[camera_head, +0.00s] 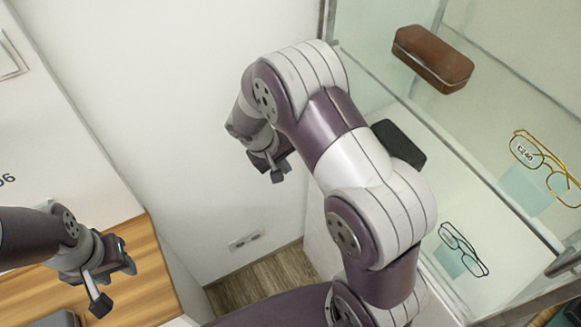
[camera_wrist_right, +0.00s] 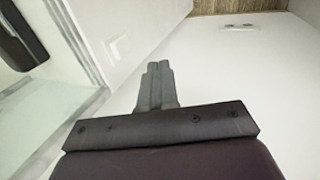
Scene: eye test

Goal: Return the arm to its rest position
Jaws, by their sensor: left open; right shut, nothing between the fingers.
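My right arm (camera_head: 345,150) rises through the middle of the head view, bent high, in front of a glass display case. My right gripper (camera_head: 277,170) hangs at its far end on the left, in front of the white wall. In the right wrist view its fingers (camera_wrist_right: 157,72) are together with nothing between them. My left gripper (camera_head: 115,284) is at the lower left, over the wooden surface. Its two fingers are apart and nothing shows between them.
The glass display case (camera_head: 455,150) holds a brown case (camera_head: 432,58), a dark case (camera_head: 398,143), gold-framed glasses (camera_head: 545,165) and dark-framed glasses (camera_head: 463,250). A wooden surface (camera_head: 150,290) lies at lower left. A wall socket (camera_head: 244,241) is low on the wall. Open space surrounds the right gripper.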

